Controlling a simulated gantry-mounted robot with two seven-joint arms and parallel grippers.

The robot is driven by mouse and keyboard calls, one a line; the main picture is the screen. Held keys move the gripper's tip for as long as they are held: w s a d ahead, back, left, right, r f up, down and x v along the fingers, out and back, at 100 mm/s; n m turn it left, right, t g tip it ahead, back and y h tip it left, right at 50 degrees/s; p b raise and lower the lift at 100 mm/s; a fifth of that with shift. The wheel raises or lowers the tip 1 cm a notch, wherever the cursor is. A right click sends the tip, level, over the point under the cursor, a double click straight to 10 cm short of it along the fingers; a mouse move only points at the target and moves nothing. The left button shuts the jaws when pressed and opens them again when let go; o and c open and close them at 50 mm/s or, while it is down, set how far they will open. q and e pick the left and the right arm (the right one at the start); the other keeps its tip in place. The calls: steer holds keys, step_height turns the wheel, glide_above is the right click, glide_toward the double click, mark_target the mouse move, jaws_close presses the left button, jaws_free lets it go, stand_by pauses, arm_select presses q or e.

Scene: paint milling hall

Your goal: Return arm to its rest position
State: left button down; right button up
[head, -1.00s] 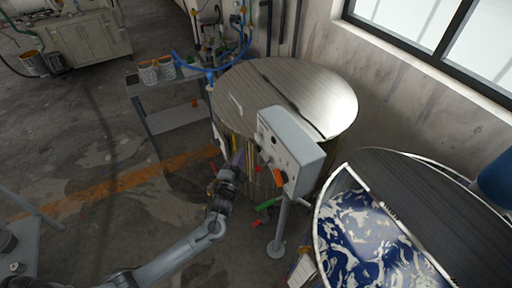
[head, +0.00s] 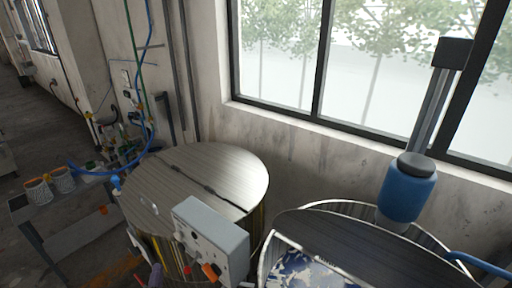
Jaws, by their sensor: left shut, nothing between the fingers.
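The rest of my left arm is below the picture. I cannot tell how far the fingertips are from the box. My right gripper is not in view.
A round metal-lidded vat (head: 196,172) stands behind the control box. At right is an open vat with blue and white paint (head: 300,272) under a blue motor (head: 408,192). A side table (head: 78,236) with cans (head: 63,180) stands at left. A window (head: 355,70) is behind.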

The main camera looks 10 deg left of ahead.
arm_select(q)
steer(key=s+d+r+n+g+h+p, duration=0.3)
steer(key=s+d+g, duration=0.4)
steer(key=s, duration=0.6)
steer(key=s+d+r+n+g+h+p, duration=0.3)
steer(key=s+d+g, duration=0.5)
steer(key=s+d, duration=0.4)
steer(key=shift+s+h+p, duration=0.4)
steer(key=shift+s+p, duration=0.25)
steer(key=shift+s, duration=0.35)
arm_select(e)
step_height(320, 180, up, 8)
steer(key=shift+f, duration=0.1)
